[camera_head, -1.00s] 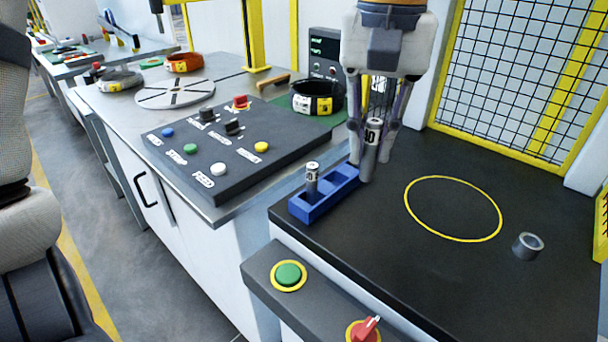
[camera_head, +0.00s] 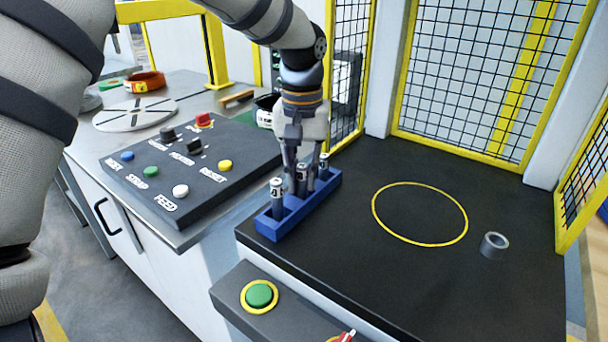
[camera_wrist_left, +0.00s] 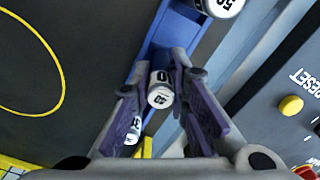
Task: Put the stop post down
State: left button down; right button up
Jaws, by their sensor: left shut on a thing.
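The blue rack (camera_head: 268,228) sits at the left edge of the black table. My left gripper (camera_head: 302,187) is over the middle of the rack, pointing down. It is shut on a grey stop post (camera_head: 301,172) with a white numbered cap, which also shows between the fingers in the left wrist view (camera_wrist_left: 160,97). The held post is upright at the middle compartment; its foot is hidden, so I cannot tell if it rests on the bottom. One post (camera_head: 277,192) stands in the front compartment, another (camera_head: 324,166) at the back. My right gripper is not in view.
A button panel (camera_head: 190,165) lies left of the rack. A yellow ring (camera_head: 420,240) is marked on the black table (camera_head: 400,290), with a short grey tube (camera_head: 494,245) to its right. Mesh fencing (camera_head: 490,80) stands behind. The table's middle is clear.

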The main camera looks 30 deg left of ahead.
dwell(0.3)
pick_arm(q)
jog(key=c, duration=1.5)
grip_release()
jog(key=shift+c, duration=0.2)
notch_tip(320, 180, up, 12)
jog(key=shift+s, duration=0.1)
